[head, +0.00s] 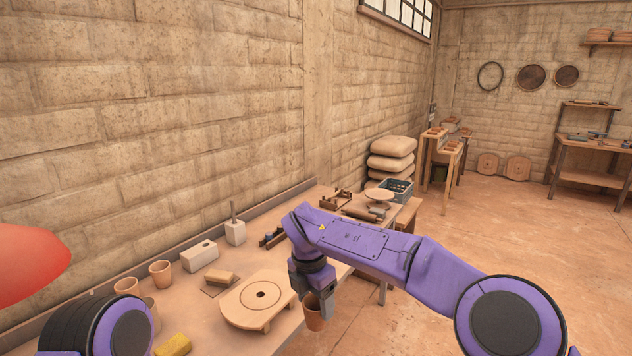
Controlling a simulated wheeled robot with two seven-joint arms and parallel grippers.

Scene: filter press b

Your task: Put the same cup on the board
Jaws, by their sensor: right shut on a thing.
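My right gripper (317,296) is shut on a terracotta-coloured cup (313,313). It holds the cup near the front edge of the workbench, just right of the round board. The round wooden board (243,306) stands on short feet on the bench and has a dark hole in its middle. Nothing lies on top of it. More clay-coloured cups stand at the left of the bench, one (161,274) upright near the wall and another (127,287) beside it. My left gripper is out of view; only part of that arm shows at the lower left.
A pale block with a hole (200,256) and a block with an upright rod (235,232) stand along the wall. A yellow sponge-like block (172,345) lies at the front left. A small tan block (220,278) lies behind the board. A blue crate (398,188) stands farther back.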

